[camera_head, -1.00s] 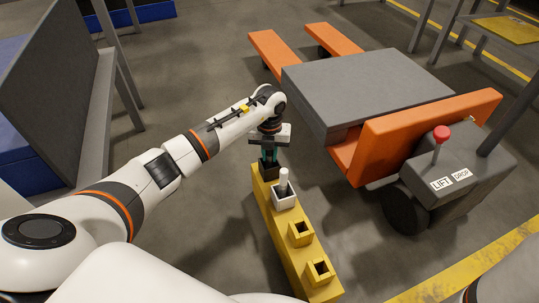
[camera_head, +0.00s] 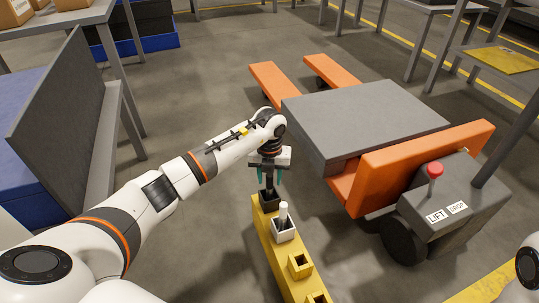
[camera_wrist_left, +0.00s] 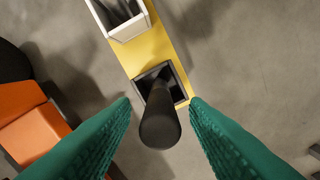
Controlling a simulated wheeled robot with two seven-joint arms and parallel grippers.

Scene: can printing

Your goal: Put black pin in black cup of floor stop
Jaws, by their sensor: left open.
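The black pin (camera_head: 269,180) stands upright in the black cup (camera_head: 269,199) at the far end of the yellow floor stop (camera_head: 263,229). In the left wrist view, the pin (camera_wrist_left: 160,122) rises from inside the square black cup (camera_wrist_left: 178,82) toward the camera. My left gripper (camera_head: 271,177) is open above the cup, its teal fingers (camera_wrist_left: 160,110) on either side of the pin with gaps showing. The pin's lower end is hidden inside the cup. My right gripper is out of view.
An orange pallet truck (camera_head: 410,165) with a grey load (camera_head: 365,115) stands right. A grey bench (camera_head: 70,110) is left. Floor between is clear.

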